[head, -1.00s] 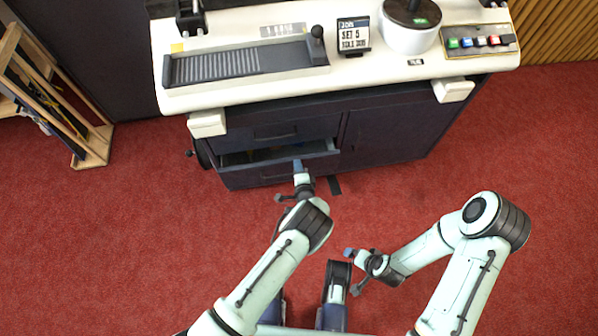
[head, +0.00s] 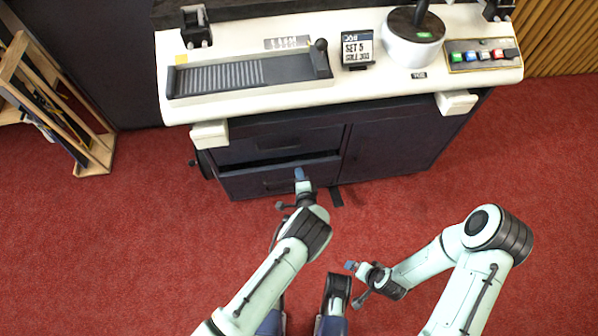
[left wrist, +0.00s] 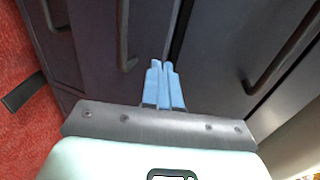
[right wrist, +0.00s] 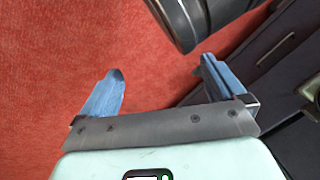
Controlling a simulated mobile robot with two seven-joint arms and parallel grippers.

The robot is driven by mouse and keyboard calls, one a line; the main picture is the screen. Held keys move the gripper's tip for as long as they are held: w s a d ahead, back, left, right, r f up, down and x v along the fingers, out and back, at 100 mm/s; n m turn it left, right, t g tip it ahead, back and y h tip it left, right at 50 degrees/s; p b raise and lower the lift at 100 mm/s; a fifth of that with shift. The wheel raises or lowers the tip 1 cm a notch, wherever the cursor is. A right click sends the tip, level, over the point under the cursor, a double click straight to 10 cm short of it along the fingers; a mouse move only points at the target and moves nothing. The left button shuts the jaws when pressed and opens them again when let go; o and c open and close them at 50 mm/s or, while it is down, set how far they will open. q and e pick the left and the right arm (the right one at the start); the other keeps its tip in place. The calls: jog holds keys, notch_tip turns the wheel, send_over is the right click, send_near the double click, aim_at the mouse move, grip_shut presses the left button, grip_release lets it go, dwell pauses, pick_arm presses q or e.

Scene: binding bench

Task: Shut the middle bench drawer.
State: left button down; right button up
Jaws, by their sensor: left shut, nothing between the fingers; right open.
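The middle drawer (head: 245,184) of the dark bench stands slightly open in the head view, with a narrow dark slit above its front. Its front and bar handle (left wrist: 125,40) also show in the left wrist view. My left gripper (head: 299,174) is shut and empty, with its blue fingertips at the drawer front near the upper edge. In the left wrist view the fingertips (left wrist: 161,66) point at that front; I cannot tell whether they touch. My right gripper (head: 352,272) is open and empty above the floor, away from the bench; its spread fingers (right wrist: 155,85) show in the right wrist view.
The white bench top (head: 225,104) overhangs the drawers and carries a trough, a sign (head: 357,48), a round device and a button panel. A cupboard door (head: 390,145) is right of the drawers. A wooden rack (head: 95,150) stands left. Red carpet is clear in front.

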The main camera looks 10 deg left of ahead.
pick_arm(q)
jog(key=p+v, duration=0.3)
jog(key=v, duration=0.9)
pick_arm(e)
jog(key=s+a+r+g, duration=0.1)
jog(key=s+a+r, duration=0.2)
jog(key=s+r, duration=0.1)
jog(key=shift+r+y, duration=0.4)
